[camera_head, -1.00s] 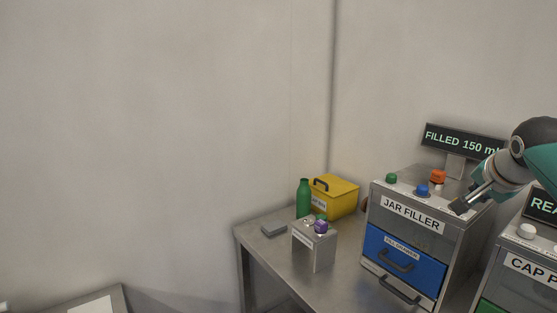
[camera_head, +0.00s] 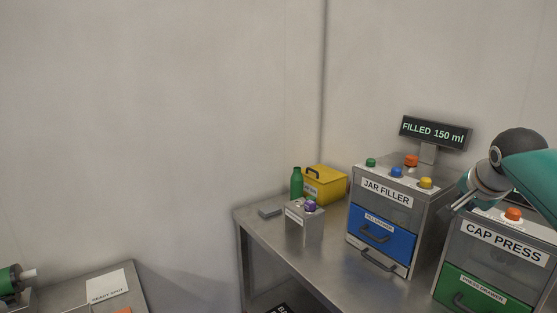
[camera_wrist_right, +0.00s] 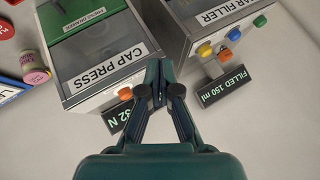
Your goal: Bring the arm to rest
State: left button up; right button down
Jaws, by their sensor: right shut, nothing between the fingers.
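My right arm comes in from the right in the head view. Its gripper (camera_head: 456,208) hangs in the air in front of the gap between the jar filler (camera_head: 375,215) and the cap press (camera_head: 500,250), and nothing shows in it. In the right wrist view my right gripper (camera_wrist_right: 161,75) has its fingers together and empty. The jar filler (camera_wrist_right: 208,25) and cap press (camera_wrist_right: 92,55) lie beyond it on either side, apart from it as far as I can tell. My left gripper is not in view.
A steel table (camera_head: 265,240) carries a small grey button box (camera_head: 304,225), a green bottle (camera_head: 297,182) and a yellow case (camera_head: 325,184). The display (camera_head: 435,132) reads "FILLED 150 ml". Another bench (camera_head: 75,295) with a white plate stands at lower left.

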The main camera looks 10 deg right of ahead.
jog(key=a+f+n+g+y, duration=0.15)
jog(key=a+f, duration=0.35)
jog(key=f, duration=0.7)
jog(key=s+a+f+n+g+y, duration=0.1)
jog(key=a+f+n+g, duration=0.15)
jog(key=a+f, duration=0.7)
jog(key=a+f+n+g+y, duration=0.1)
jog(key=a+f+g+y, duration=0.1)
jog(key=f, duration=1.3)
jog(key=s+a+f+n+y, duration=0.1)
jog(key=s+a+f+n, duration=0.2)
jog(key=s+a+f, duration=0.5)
jog(key=s+a+f+n+g+y, duration=0.1)
jog(key=s+a+f+n, duration=0.3)
jog(key=s+a+f, duration=0.5)
jog(key=shift+s+a+f+y, duration=0.15)
jog(key=shift+s+f+y, duration=0.75)
jog(key=shift+s, duration=2.9)
